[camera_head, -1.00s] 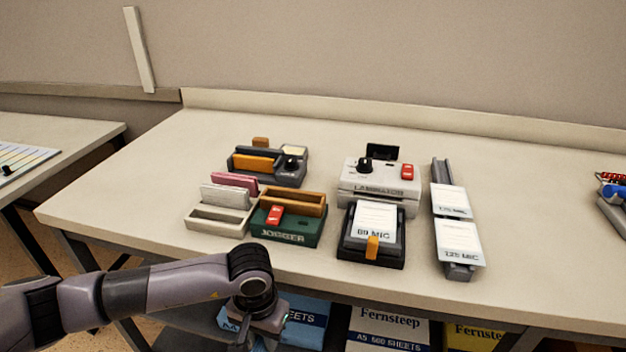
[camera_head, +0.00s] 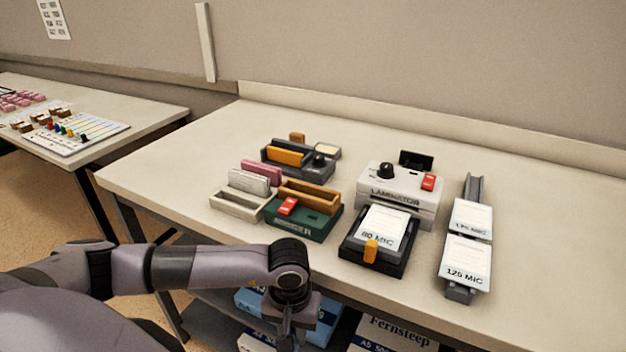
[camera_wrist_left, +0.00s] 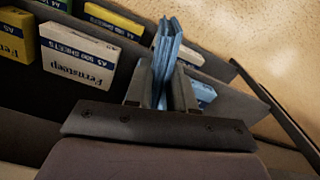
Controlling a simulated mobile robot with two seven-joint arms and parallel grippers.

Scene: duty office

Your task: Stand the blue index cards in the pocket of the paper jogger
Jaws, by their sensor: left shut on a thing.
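My left gripper (camera_head: 291,328) hangs low in front of the table's front edge in the head view, with its fingertips hidden or cut off. The left wrist view shows the left gripper (camera_wrist_left: 164,85) shut on the blue index cards (camera_wrist_left: 167,50), a thin light-blue stack sticking out past the fingers. The paper jogger (camera_head: 318,228) is a green block on the table with a red switch and a tan, open-topped pocket (camera_head: 312,194) at its back. The pocket looks empty. The gripper and cards are apart from the jogger, nearer to me. My right gripper is not in view.
A pale rack (camera_head: 236,203) left of the jogger holds grey and pink card stacks; its front slot looks empty. A dark device (camera_head: 300,165) stands behind. A laminator (camera_head: 398,197), a black pouch tray (camera_head: 378,258) and a sloped holder (camera_head: 462,291) stand right. Paper packs (camera_head: 325,310) lie below.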

